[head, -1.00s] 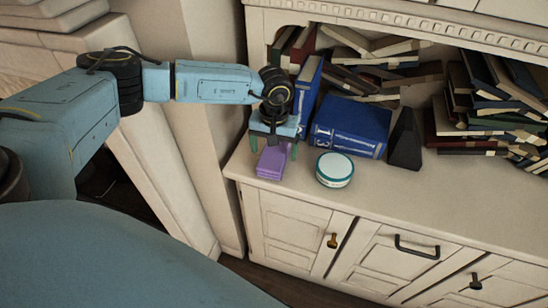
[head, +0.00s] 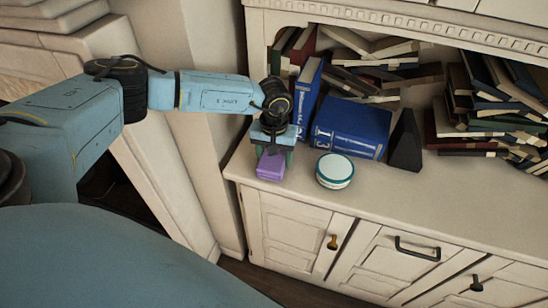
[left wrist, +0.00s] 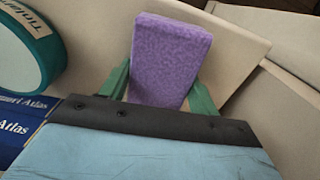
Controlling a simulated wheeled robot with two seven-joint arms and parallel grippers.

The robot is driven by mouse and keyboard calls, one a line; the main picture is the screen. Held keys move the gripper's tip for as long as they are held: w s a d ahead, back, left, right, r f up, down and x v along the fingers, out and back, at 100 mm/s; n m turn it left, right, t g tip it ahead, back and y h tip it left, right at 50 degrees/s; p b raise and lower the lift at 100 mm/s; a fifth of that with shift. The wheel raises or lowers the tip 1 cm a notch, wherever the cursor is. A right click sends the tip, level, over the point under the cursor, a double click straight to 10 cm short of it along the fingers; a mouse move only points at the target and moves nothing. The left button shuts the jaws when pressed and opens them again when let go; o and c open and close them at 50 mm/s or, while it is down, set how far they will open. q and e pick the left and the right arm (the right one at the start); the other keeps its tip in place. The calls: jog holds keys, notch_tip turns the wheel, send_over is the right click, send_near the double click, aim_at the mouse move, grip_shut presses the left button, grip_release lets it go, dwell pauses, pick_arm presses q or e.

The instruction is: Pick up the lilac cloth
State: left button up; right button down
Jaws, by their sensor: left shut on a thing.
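The lilac cloth (head: 270,171) is a small purple folded block at the left end of the cabinet top in the head view. My left gripper (head: 272,153) comes down over it from behind and is shut on it. In the left wrist view the cloth (left wrist: 170,60) stands between the two green fingers (left wrist: 160,92), which touch its sides. I cannot tell whether the cloth is clear of the cabinet top. My right gripper is not in view.
A round white tub with a teal rim (head: 334,171) stands just right of the cloth. Blue books (head: 350,127) stand behind, with a dark wedge-shaped object (head: 405,142) beside them. The cabinet top (head: 440,190) is clear at the front right.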

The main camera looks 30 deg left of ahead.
pick_arm(q)
notch_tip(320, 180, up, 10)
jog(key=shift+f+p, duration=0.15)
jog(key=shift+p, duration=0.2)
jog(key=shift+r, duration=0.2)
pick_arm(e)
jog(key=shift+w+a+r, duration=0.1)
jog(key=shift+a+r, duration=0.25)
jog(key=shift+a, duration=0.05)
